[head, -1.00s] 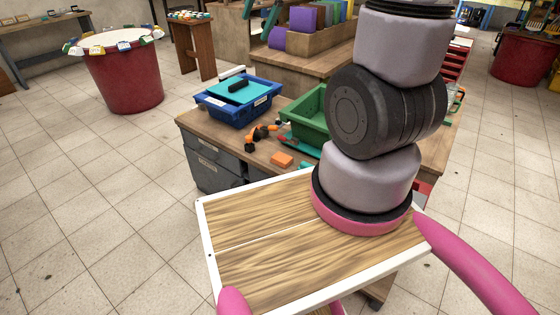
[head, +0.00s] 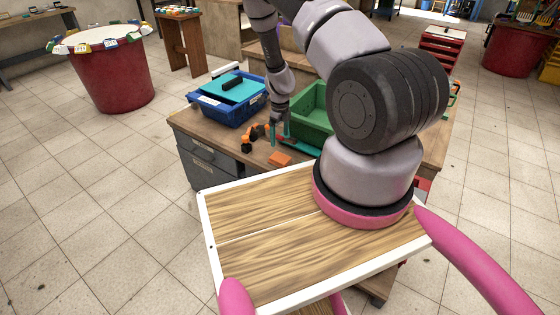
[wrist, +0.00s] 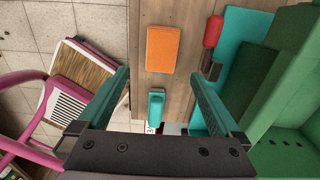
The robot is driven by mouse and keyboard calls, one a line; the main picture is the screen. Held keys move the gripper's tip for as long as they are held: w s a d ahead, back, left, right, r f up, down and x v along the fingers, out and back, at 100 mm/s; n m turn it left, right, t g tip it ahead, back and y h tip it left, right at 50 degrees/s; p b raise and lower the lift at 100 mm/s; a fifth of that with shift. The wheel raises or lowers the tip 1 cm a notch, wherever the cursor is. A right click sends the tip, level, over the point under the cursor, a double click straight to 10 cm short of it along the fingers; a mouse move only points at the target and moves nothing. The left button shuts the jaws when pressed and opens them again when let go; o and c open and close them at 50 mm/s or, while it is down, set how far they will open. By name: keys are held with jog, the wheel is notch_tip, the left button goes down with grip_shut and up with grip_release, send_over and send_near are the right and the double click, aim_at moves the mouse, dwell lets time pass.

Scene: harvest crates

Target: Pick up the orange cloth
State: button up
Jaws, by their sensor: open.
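The orange cloth (head: 279,159) is a small folded rectangle lying flat on the wooden workbench near its front edge. In the wrist view the orange cloth (wrist: 162,49) lies beyond the fingertips, roughly between their lines and apart from them. My gripper (head: 279,132) is above the bench, just behind the cloth and left of the green crate.
A green crate (head: 311,120) stands right of the gripper. A teal item and a red-handled tool (wrist: 213,31) lie beside the cloth. A blue crate (head: 228,112) stands at the left, with an orange-and-black tool (head: 250,138) nearby. Bare bench shows around the cloth.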

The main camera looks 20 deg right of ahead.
send_over(280, 157)
jog(key=f, duration=0.3)
jog(key=s+f, duration=0.1)
jog(key=f, duration=0.1)
jog(key=shift+a+f, duration=0.1)
jog(key=shift+f, duration=0.1)
jog(key=shift+w+f, duration=0.2)
jog(key=shift+f, duration=1.3)
jog(key=shift+w+f, duration=0.2)
jog(key=shift+f, duration=1.25)
jog(key=c, duration=1.2)
